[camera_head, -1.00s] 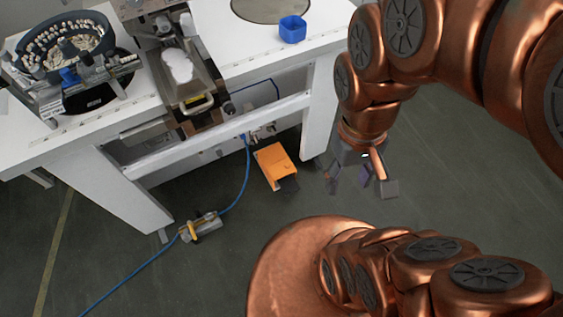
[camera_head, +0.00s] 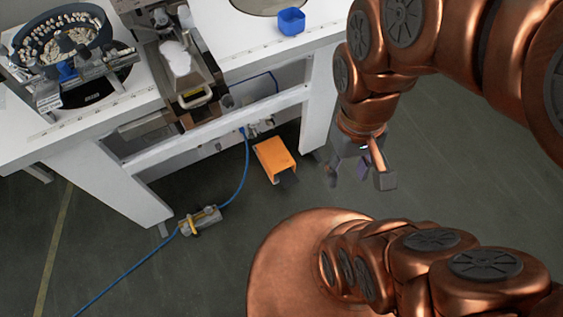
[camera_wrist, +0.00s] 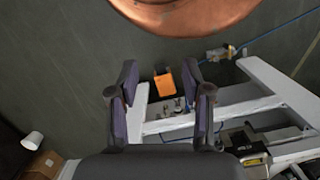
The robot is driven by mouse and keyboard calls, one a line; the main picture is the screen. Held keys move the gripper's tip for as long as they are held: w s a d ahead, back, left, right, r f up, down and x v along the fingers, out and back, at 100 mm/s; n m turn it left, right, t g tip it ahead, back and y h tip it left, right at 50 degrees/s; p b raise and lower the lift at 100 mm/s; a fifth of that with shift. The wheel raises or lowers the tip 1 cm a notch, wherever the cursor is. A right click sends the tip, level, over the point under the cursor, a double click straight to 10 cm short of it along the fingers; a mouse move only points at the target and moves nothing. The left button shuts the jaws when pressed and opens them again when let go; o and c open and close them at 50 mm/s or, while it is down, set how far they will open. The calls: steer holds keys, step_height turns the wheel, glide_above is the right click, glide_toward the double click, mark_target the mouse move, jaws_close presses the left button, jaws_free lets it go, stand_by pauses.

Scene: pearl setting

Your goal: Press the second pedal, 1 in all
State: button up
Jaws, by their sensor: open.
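An orange pedal (camera_head: 274,159) with a dark front part lies on the floor under the front of the white workbench. It also shows in the wrist view (camera_wrist: 164,84), between the fingers in the picture. A small grey box with a yellow part (camera_head: 200,221) lies on the floor further left, in line with a blue hose; I cannot tell whether it is a pedal. My gripper (camera_head: 359,173) is open and empty, to the right of the orange pedal and apart from it. Its two dark fingers (camera_wrist: 158,82) are spread in the wrist view.
The white workbench (camera_head: 270,62) has legs and a low crossbar near the orange pedal. The blue hose (camera_head: 243,178) runs from the bench across the floor. A bowl feeder (camera_head: 62,45) and a blue cup (camera_head: 291,21) stand on top.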

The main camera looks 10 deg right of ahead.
jaws_close()
stand_by(1.4)
